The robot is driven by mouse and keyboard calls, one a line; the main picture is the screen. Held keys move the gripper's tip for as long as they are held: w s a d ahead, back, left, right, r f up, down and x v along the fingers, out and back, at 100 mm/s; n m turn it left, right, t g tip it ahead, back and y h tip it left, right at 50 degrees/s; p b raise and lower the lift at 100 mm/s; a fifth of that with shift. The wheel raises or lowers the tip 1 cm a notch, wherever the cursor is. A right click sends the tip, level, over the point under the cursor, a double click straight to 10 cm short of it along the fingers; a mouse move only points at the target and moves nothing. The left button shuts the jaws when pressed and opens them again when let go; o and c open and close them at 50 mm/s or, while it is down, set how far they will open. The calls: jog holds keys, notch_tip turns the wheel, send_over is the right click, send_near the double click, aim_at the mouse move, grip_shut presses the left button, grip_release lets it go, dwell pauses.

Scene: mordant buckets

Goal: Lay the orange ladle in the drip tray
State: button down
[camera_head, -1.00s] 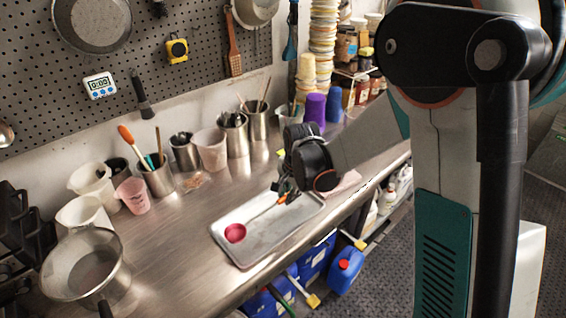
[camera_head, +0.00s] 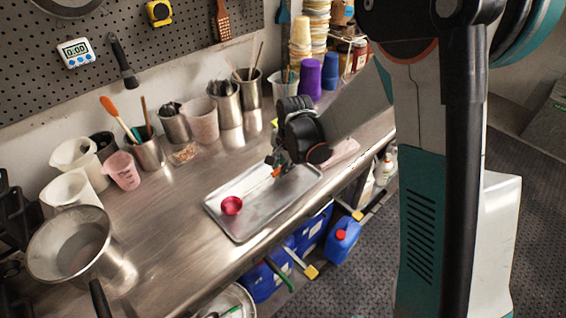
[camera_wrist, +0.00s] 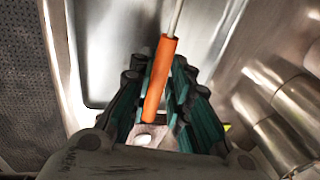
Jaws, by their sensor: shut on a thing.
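The orange ladle has a pinkish-red bowl (camera_head: 231,205) and a thin pale rod. Its orange handle shows clearly in the wrist view (camera_wrist: 160,75). My gripper (camera_head: 279,168) is shut on this handle, with the green fingers on either side of it. The drip tray (camera_head: 258,212) is a shallow silver tray near the bench's front edge. The ladle's bowl is over the tray's left part, with the rod running right and back to my gripper. I cannot tell whether the bowl touches the tray floor. The tray's far right part is partly hidden by my gripper.
A metal strainer pot (camera_head: 72,250) stands at the left. Pink (camera_head: 122,171) and white cups, metal tool pots and beakers line the back wall. Purple cups (camera_head: 309,80) stand beyond my gripper. The bench left of the tray is clear. Blue jugs (camera_head: 341,241) sit below the front edge.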

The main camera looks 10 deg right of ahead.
jog(key=shift+f, duration=0.15)
jog(key=c, duration=1.4)
grip_release()
jog(key=v, duration=1.2)
jog(key=shift+s, duration=0.1)
